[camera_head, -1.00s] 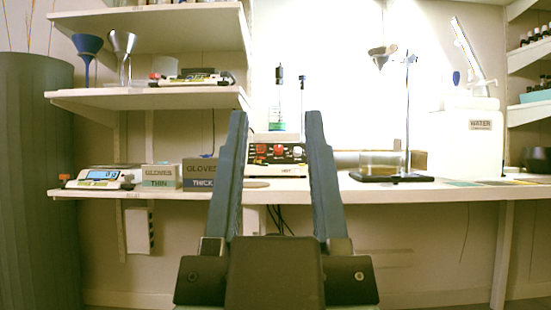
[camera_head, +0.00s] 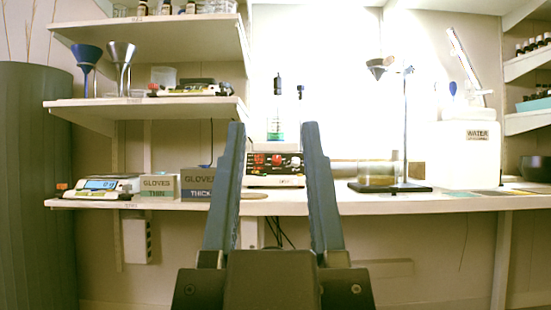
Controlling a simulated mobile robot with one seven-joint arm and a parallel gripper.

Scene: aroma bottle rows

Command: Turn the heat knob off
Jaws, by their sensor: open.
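A hotplate (camera_head: 275,182) with a dark front panel stands on the bench, seen between my fingers. Its panel carries red knobs; one red knob (camera_head: 259,159) shows at the left and another (camera_head: 277,160) beside it. Which one is the heat knob is too small to read.
Glove boxes (camera_head: 158,187) and a scale (camera_head: 104,188) stand on the bench at the left. A stand with a funnel (camera_head: 378,67) and a glass basin (camera_head: 377,174) are at the right, then a white water container (camera_head: 469,154). Shelves (camera_head: 140,110) overhang the left side.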

